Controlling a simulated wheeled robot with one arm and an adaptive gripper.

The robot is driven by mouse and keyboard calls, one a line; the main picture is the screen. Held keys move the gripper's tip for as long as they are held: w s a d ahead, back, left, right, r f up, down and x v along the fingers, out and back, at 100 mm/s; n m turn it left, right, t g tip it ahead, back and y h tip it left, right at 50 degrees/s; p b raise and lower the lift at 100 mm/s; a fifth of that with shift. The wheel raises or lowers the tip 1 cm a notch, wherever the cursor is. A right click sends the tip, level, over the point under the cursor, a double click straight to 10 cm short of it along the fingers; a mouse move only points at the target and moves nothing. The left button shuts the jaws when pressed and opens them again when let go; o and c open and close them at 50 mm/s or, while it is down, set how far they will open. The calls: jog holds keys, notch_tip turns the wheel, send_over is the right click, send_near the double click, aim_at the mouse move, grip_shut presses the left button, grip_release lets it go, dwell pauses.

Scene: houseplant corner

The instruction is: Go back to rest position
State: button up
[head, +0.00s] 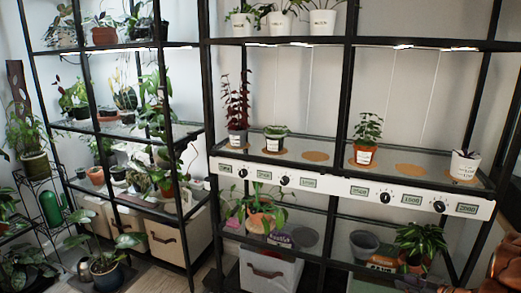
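My gripper is not in view, so I cannot see whether it holds anything. On the middle shelf (330,170) of the black rack stand potted plants on round cork mats. From left to right they are a dark red plant (237,105), a small green plant in a white pot (275,143), a green plant in an orange pot (365,153) and a small plant in a white pot (464,166). Two cork mats, one left of centre (316,156) and one at the right (410,170), are bare.
A white panel (325,184) with knobs and small displays runs along the shelf front. A left rack holds many plants, with fabric bins (172,242) below. A potted plant (105,272) stands on the floor. A reddish-brown shape (506,263) shows at the lower right, unclear.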

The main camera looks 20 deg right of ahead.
jog(key=w+d+r+m+g+h, duration=0.1)
jog(key=w+r+g+h, duration=0.35)
jog(key=r+h, duration=0.2)
jog(key=s+a+r+m+g+h, duration=0.25)
jog(key=a+r, duration=0.35)
jog(key=a, duration=0.3)
jog(key=s+a+g+y, duration=0.4)
jog(key=s+a, duration=0.9)
jog(key=a, duration=0.4)
jog(key=s+a+g+y, duration=0.3)
jog(key=s+a+g, duration=0.1)
jog(key=s+a, duration=1.15)
notch_tip(320, 180, up, 24)
jog(key=a+p, duration=0.1)
jog(key=p, duration=2.1)
jog(key=shift+w+r+n+p, duration=0.15)
jog(key=shift+w+n+p, duration=0.2)
jog(key=shift+n, duration=0.1)
